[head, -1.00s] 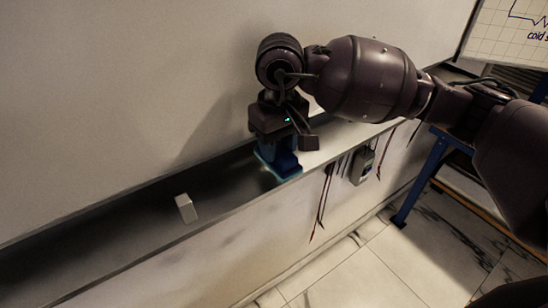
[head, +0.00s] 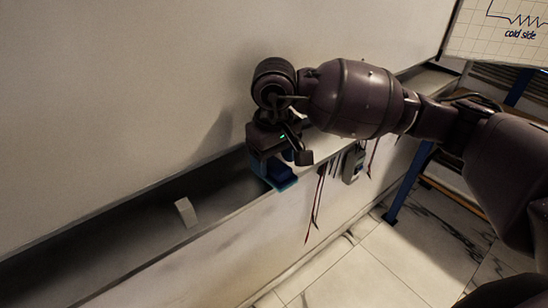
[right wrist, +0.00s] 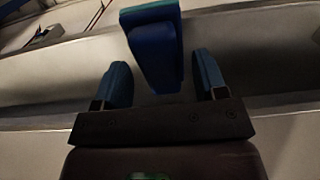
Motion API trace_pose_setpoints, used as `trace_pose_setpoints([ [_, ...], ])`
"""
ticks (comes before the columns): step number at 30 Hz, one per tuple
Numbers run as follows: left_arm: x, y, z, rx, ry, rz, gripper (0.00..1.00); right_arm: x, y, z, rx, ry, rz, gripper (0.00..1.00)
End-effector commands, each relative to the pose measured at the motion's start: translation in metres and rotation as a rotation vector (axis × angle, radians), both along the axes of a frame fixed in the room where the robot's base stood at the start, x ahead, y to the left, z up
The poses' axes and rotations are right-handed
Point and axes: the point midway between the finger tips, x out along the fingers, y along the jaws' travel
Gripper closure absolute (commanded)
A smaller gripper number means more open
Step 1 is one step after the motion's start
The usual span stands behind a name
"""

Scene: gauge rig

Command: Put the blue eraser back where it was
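The blue eraser (head: 283,178) is at the long ledge below the white board, under my right gripper, with its teal edge facing down. In the right wrist view the eraser (right wrist: 155,50) stands between the two blue-padded fingers. A narrow gap shows on each side of it. My right gripper (right wrist: 163,82) is open around the eraser and points down at the ledge. The gripper hides the eraser's upper part in the head view. I cannot tell for sure whether the eraser's underside touches the ledge. My left gripper is not in view.
A small white block (head: 185,212) sits on the ledge (head: 110,240) to the left, with bare ledge between. Red and dark leads (head: 317,200) and a grey meter (head: 352,163) hang on the front at right. A blue stand leg (head: 408,185) stands beyond.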

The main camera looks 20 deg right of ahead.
Motion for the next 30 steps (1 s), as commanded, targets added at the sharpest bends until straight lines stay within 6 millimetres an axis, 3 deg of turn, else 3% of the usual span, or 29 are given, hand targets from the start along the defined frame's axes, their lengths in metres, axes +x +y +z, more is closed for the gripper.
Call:
trace_pose_setpoints([
  [11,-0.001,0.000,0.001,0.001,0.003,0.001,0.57,0.001,0.000,0.006,0.001,-0.002,0.000,0.35],
  [30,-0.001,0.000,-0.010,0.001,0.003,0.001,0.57,0.000,0.000,0.110,0.000,-0.002,0.000,0.35],
])
